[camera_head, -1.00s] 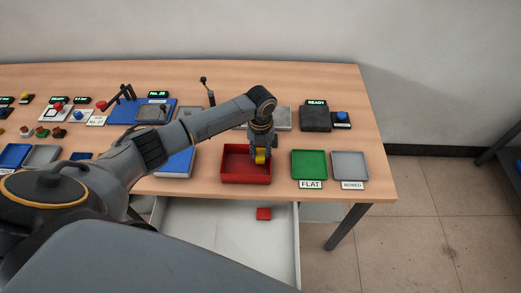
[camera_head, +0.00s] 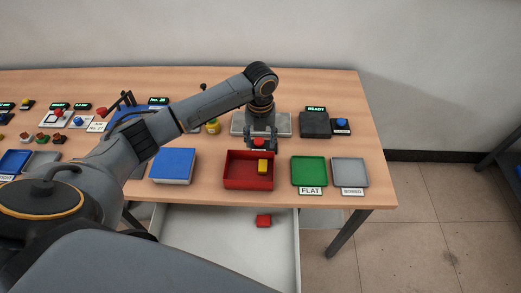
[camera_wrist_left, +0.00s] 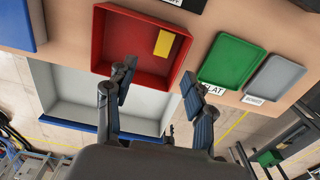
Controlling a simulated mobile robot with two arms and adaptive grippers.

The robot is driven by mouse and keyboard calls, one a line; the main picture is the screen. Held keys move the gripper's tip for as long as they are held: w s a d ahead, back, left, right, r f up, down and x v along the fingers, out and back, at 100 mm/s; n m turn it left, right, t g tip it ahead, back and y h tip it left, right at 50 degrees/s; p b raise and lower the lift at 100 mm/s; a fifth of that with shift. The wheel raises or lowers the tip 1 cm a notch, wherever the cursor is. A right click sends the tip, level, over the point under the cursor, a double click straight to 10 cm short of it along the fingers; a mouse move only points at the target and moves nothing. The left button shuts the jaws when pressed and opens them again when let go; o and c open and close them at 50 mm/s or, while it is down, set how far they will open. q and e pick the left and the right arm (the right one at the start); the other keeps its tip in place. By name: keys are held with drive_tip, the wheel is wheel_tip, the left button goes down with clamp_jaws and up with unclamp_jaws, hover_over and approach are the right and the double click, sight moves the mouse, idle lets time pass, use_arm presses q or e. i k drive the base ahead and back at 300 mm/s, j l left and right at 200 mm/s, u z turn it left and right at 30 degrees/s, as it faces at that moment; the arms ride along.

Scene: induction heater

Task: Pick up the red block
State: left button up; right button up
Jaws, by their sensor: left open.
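A red block (camera_head: 263,221) lies in the open white drawer (camera_head: 225,250) below the table's front edge. It does not show in the wrist view, where the drawer (camera_wrist_left: 60,95) is partly covered by my gripper. My left gripper (camera_head: 259,146) is above the back edge of the red tray (camera_head: 236,184), well above and behind the block. Its fingers are spread with nothing seen between them in the wrist view (camera_wrist_left: 158,95). A small red patch (camera_head: 259,142) shows by the fingers in the head view; I cannot tell what it is. My right gripper is out of view.
A yellow block (camera_head: 263,166) lies in the red tray. A green tray (camera_head: 308,171) marked FLAT and a grey tray (camera_head: 350,173) stand to its right, a blue block-like box (camera_head: 173,165) to its left. The table edge overhangs the back of the drawer.

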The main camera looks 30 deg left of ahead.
sight(263, 220)
drive_tip(key=k+l, duration=0.1)
drive_tip(key=l, duration=0.35)
drive_tip(key=k+l, duration=0.1)
drive_tip(key=l, duration=0.3)
drive_tip(key=k+l, duration=0.1)
drive_tip(key=l, duration=0.35)
drive_tip(key=k+l, duration=0.1)
drive_tip(key=l, duration=0.75)
drive_tip(key=k, duration=0.05)
